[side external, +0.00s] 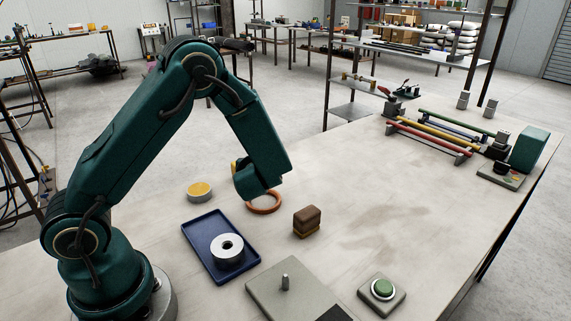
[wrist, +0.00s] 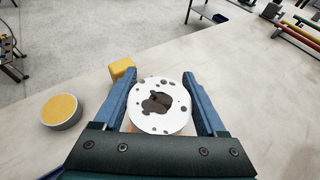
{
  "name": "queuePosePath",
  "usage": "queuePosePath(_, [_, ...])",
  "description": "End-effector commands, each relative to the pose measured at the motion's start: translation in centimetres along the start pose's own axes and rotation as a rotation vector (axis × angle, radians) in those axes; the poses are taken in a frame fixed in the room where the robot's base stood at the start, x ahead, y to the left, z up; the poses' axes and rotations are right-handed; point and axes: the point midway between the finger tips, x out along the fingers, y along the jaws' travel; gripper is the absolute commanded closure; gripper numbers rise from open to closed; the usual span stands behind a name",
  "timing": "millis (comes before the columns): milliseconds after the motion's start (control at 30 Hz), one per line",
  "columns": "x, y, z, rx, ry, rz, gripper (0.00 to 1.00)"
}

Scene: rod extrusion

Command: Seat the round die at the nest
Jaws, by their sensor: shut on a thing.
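My gripper (wrist: 162,84) is shut on a white round die (wrist: 172,121) with several small holes and a dark irregular opening in its middle. The two blue fingers grip it from opposite sides. In the side view my gripper (side external: 258,188) is low over the bench, and its own body hides the die. An orange ring (side external: 264,208) shows just under the gripper; orange slivers show below the die in the wrist view. I cannot tell whether this ring is the nest, or whether the die touches it.
A blue tray (side external: 195,232) holds a pale ring-shaped piece (side external: 228,261). A yellow-topped round tin (side external: 200,191) stands left of my gripper, a brown block (side external: 307,220) to the right. A grey plate with a peg (side external: 262,292) and a green button (side external: 383,288) lie in front.

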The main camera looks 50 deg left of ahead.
Motion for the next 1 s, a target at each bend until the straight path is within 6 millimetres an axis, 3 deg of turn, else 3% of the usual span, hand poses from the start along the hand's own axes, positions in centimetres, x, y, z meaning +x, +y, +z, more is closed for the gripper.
queuePosePath(300, [0.7,0.0,-1.7,0.000,-0.002,-0.001,1.00])
queuePosePath(1000, [0.8,0.0,-1.9,-0.002,-0.002,-0.001,1.00])
